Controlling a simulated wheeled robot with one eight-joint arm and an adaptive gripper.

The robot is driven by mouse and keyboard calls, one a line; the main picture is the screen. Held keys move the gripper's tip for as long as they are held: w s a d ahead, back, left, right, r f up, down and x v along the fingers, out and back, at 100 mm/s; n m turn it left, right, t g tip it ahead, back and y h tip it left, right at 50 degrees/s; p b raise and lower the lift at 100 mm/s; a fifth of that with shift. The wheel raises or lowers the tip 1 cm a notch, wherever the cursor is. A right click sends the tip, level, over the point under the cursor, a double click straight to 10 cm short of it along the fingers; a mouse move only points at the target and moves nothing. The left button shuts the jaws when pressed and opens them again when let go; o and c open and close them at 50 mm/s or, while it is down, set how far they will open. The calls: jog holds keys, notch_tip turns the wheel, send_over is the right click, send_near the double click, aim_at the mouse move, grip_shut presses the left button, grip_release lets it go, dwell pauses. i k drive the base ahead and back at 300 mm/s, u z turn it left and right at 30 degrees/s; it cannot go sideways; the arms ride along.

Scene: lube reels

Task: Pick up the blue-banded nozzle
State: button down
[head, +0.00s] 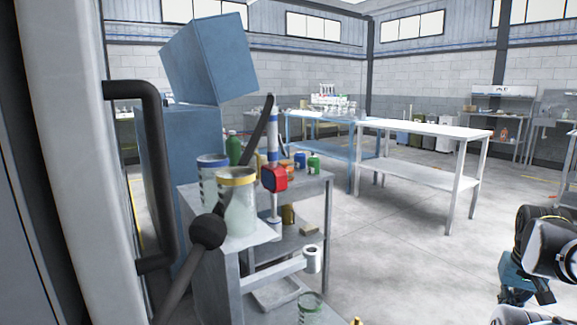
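An upright white stem with blue bands (272,140) stands left of centre in the head view, at the near side of a grey cart. It carries a red box-like body (273,179), and a white part continues below that. It looks like the blue-banded nozzle, but I cannot be sure. A dark slanting tube passes close beside its top. My arm's dark and grey links show at the lower right, well apart from the stem. I cannot make out my gripper's fingers in this view.
The grey cart (306,182) holds a yellow-rimmed clear container (237,205), a blue-rimmed one (209,166) and green bottles. A white cup (312,258) sits on a bracket. A black ball-ended bar (207,231) crosses in front. Open floor (400,245) lies to the right.

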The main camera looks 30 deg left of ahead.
aim_at(274, 178)
jog(key=i, duration=3.8)
jog(key=u, duration=4.35)
